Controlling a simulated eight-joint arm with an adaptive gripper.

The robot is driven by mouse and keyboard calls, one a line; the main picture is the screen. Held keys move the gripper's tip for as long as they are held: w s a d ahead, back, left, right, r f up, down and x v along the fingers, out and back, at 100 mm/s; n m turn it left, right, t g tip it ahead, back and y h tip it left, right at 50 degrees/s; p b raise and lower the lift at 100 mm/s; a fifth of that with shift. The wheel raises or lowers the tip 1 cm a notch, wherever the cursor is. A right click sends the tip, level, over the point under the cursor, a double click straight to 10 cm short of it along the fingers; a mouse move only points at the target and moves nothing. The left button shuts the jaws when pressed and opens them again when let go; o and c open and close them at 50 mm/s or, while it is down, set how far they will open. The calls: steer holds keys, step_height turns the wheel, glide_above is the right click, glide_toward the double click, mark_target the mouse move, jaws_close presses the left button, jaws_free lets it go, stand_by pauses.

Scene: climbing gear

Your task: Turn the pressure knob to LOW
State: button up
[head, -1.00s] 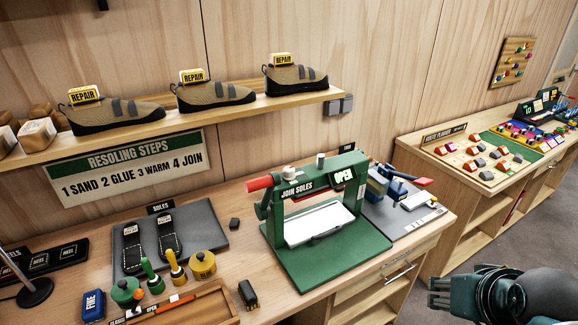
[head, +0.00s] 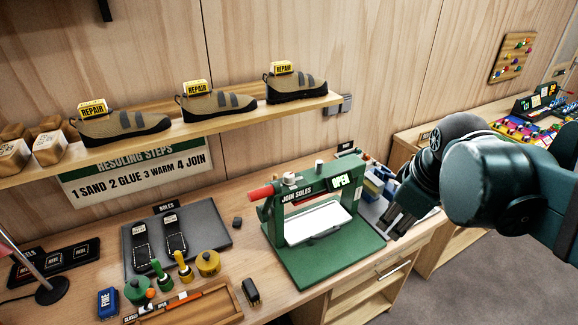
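The green sole press (head: 338,262) stands on the workbench, with a "JOIN SOLES" label and a lit "OPEN" sign (head: 341,181). A small pale knob (head: 319,167) sits on top of its crossbar. I cannot read a setting on it or tell for sure that it is the pressure knob. A red handle (head: 261,194) sticks out at the press's upper left. A white plate (head: 318,221) lies under the crossbar. My gripper (head: 393,224) points down and left, just right of the press and apart from it. Its finger gap is unclear.
Left of the press lie dark soles (head: 175,232), yellow and green pots, and a wooden tray (head: 208,303). A shelf (head: 238,108) with shoes hangs above.

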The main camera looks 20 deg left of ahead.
steer(key=w+a+r+n+g+p, duration=0.1)
steer(key=w+a+r+n+p, duration=0.3)
steer(key=a, duration=0.3)
steer(key=w+a+r+n+g+p, duration=0.1)
steer(key=w+a+r+n+p, duration=0.1)
steer(key=w+a+n, duration=0.4)
steer(key=n+g+h+p, duration=0.1)
steer(key=n+g+p, duration=0.1)
steer(key=n+p, duration=0.5)
glide_toward(289, 175)
steer(key=shift+w+d+f+n+b, duration=0.1)
steer(key=shift+d+f+n+b, duration=0.45)
steer(key=shift+d+b, duration=0.15)
steer(key=shift+a+f+n, duration=0.15)
steer(key=shift+a+n, duration=0.2)
steer(key=shift+a, duration=0.4)
steer(key=shift+f+p, duration=0.3)
steer(key=shift+f, duration=3.55)
steer(key=shift+c, duration=0.7)
steer(key=c, duration=0.7)
